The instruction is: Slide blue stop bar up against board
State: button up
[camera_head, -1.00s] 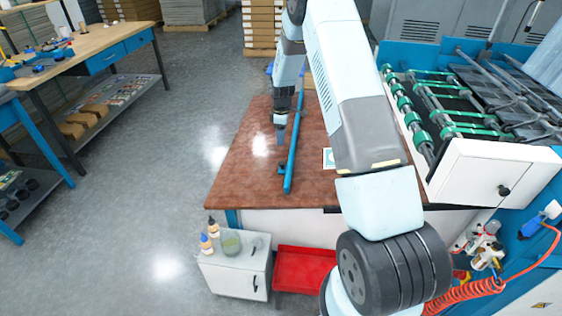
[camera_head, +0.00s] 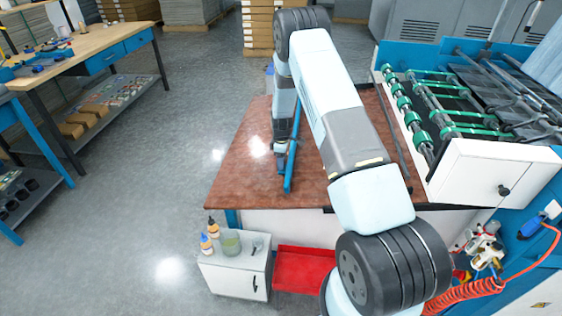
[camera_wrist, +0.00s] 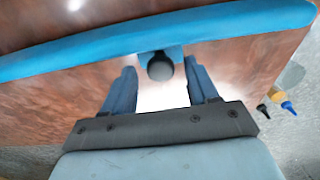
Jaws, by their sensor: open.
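The blue stop bar (camera_head: 289,178) lies lengthwise on the brown tabletop (camera_head: 240,165), partly hidden by my arm. In the wrist view the bar (camera_wrist: 170,32) crosses the top of the picture. A black round knob (camera_wrist: 160,67) on a short blue tab sticks out from its side. My gripper (camera_head: 281,168) is down at the bar's left side, near its front end. In the wrist view its two blue fingers stand apart, one on each side of the knob, with visible gaps. I cannot make out the board; my arm covers the table right of the bar.
A machine with green rollers (camera_head: 440,115) adjoins the table's right side. A small white cabinet (camera_head: 235,275) with bottles (camera_head: 207,243) and a red tray (camera_head: 303,268) stand at the table's front. The tabletop left of the bar is clear.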

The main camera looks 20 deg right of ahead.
jog(key=shift+f, duration=0.25)
jog(key=shift+c, duration=0.2)
grip_shut()
dwell(0.3)
